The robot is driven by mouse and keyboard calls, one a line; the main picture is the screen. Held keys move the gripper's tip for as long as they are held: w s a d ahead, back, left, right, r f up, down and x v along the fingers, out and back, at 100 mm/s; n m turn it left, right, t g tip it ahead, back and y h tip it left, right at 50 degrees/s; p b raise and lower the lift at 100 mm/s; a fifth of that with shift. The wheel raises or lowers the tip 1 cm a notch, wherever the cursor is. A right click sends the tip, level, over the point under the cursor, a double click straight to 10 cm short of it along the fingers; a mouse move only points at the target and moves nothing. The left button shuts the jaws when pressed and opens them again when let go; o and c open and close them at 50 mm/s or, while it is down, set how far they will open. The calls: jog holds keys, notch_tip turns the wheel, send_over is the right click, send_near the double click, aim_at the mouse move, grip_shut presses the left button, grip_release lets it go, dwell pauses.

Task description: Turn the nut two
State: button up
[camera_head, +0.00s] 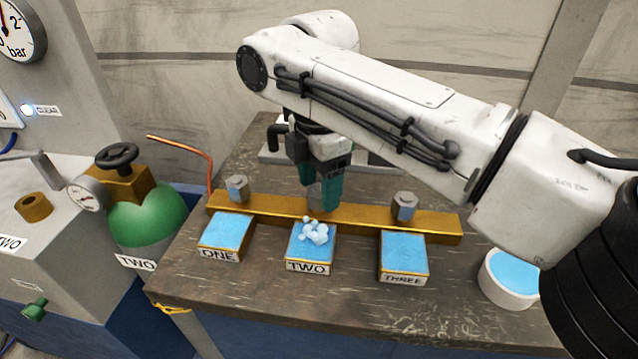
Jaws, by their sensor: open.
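A brass bar (270,207) lies along the table with grey hex nuts on it. The nut (237,187) behind the box labelled ONE and the nut (404,205) behind the box labelled THREE stand clear. Behind the box labelled TWO (308,268), the middle nut (315,197) shows only in part. My gripper (320,187) points down over it with teal fingers, open, one at each side of the nut. I cannot tell whether they touch it. Pale blue foam bubbles (314,231) sit on box TWO's blue top.
Box ONE (226,255) and box THREE (403,278) have flat blue tops. A white round tub (507,285) stands at the right. A green cylinder (150,228) with a black handwheel (117,156) and a copper pipe (180,146) are at the left.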

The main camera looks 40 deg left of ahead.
jog(key=shift+f, duration=0.1)
jog(key=shift+c, duration=0.3)
jog(key=c, duration=1)
